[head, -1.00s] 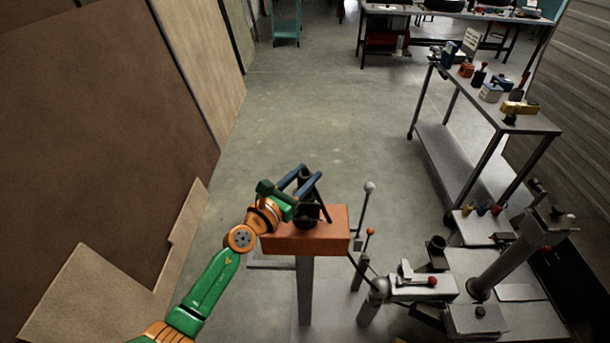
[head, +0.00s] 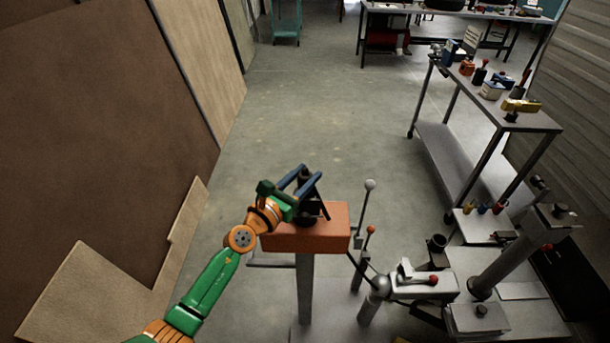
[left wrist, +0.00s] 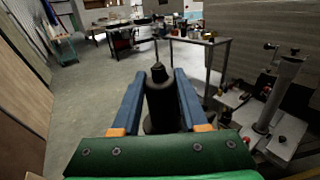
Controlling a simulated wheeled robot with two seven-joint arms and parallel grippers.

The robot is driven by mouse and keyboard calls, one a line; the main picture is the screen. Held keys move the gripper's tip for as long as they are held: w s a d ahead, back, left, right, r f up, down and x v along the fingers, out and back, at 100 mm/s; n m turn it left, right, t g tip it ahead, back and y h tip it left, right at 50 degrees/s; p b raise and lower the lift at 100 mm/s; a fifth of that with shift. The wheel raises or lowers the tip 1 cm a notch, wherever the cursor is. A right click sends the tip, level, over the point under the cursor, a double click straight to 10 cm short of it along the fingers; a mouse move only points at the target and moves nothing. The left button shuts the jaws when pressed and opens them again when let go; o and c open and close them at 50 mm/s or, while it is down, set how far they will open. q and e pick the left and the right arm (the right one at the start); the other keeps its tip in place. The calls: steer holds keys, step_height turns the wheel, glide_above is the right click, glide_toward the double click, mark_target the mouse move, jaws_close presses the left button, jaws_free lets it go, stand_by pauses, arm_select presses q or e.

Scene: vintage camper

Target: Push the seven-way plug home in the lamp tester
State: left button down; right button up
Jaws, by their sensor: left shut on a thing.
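The lamp tester appears to be the orange box (head: 280,240) on a grey post in the head view. My left gripper (head: 311,174) is above its top, with the blue fingers pointing away from me. It is shut on a black cylindrical plug, which shows between the fingers in the left wrist view (left wrist: 160,100). The plug stands roughly upright, with a narrower knob at its top. Its lower end is hidden by the fingers and gripper body, so I cannot tell how deep it sits in the tester. My right gripper is not in view.
Right of the tester stand a grey-knobbed lever (head: 369,187), a red-knobbed lever (head: 370,231) and a low metal bench with fixtures (head: 425,288). A grey cart (head: 520,122) with several small items is farther right. Brown panels (head: 90,130) lean at left.

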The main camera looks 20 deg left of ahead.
arm_select(q)
steer(key=shift+f+b, duration=0.75)
steer(key=shift+f, duration=0.15)
steer(key=shift+c, duration=1.8)
jaws_free()
steer(key=shift+s, duration=0.1)
steer(key=v, duration=0.7)
steer(key=shift+r, duration=0.1)
